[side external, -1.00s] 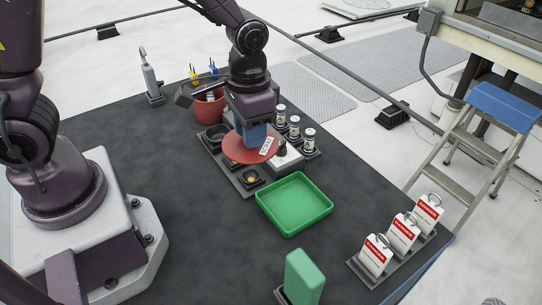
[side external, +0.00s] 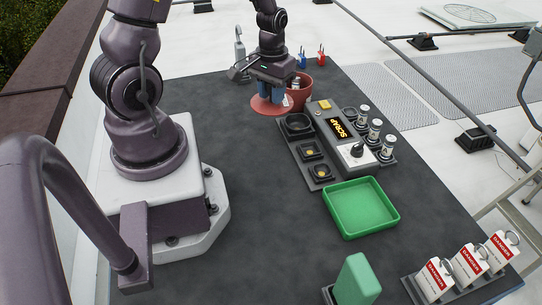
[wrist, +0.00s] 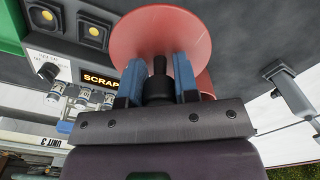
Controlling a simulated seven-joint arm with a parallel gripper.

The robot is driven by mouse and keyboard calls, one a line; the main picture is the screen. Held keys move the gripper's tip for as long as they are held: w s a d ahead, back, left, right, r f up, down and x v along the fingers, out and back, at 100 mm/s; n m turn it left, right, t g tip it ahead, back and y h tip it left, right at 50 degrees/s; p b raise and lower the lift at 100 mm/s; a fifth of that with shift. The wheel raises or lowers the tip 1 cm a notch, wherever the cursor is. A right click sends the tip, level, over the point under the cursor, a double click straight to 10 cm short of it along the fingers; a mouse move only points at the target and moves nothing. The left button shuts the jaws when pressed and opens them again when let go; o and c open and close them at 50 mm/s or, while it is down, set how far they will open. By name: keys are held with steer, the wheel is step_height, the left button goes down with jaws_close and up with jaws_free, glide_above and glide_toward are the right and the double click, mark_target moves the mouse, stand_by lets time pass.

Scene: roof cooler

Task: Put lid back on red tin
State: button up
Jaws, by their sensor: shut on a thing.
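My gripper (side external: 271,86) is shut on the dark knob (wrist: 159,68) of the red lid (side external: 266,106), its blue fingers on either side. The lid is a round, thin disc held roughly flat above the dark table, just left of and in front of the red tin (side external: 299,96). The tin stands upright and open; the lid and gripper hide part of it. In the wrist view the lid (wrist: 160,30) covers much of the tin, whose red side (wrist: 206,84) shows past the right finger. Whether lid and tin touch is unclear.
A grey clamp-like fixture (side external: 240,65) stands behind the lid. A green tray (side external: 362,232) and danger tags (side external: 468,262) are nearer.

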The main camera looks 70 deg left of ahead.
mark_target(258, 98)
steer(key=shift+n, duration=0.8)
steer(key=s+a+f, duration=0.2)
steer(key=s, duration=0.1)
steer(key=f, duration=0.4)
steer(key=shift+w+a, duration=0.15)
steer(key=shift+w, duration=0.05)
steer(key=shift+f, duration=2.15)
steer(key=o, duration=0.9)
steer(key=shift+f, duration=0.15)
